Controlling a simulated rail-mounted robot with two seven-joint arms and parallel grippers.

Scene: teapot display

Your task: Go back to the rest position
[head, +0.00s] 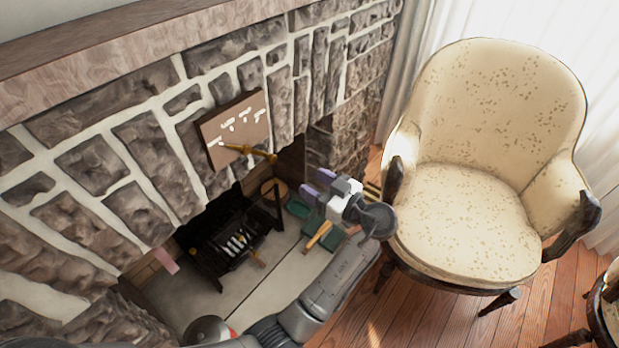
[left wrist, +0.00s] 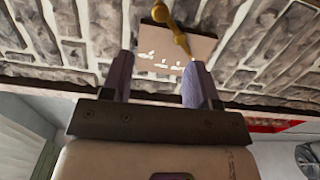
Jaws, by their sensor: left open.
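My left gripper (head: 316,185) is in the middle of the head view, in front of the stone fireplace, with its two purple fingers pointing up and left. The fingers are apart and nothing is between them. In the left wrist view the open gripper (left wrist: 159,66) points at the stone wall, with a brown board behind the fingertips. My left arm comes up from the bottom of the head view. My right gripper is in neither view.
A brown board (head: 237,130) with white marks and a golden handle (head: 250,152) is on the stone wall (head: 150,150). A black grate (head: 225,240) stands in the fireplace.

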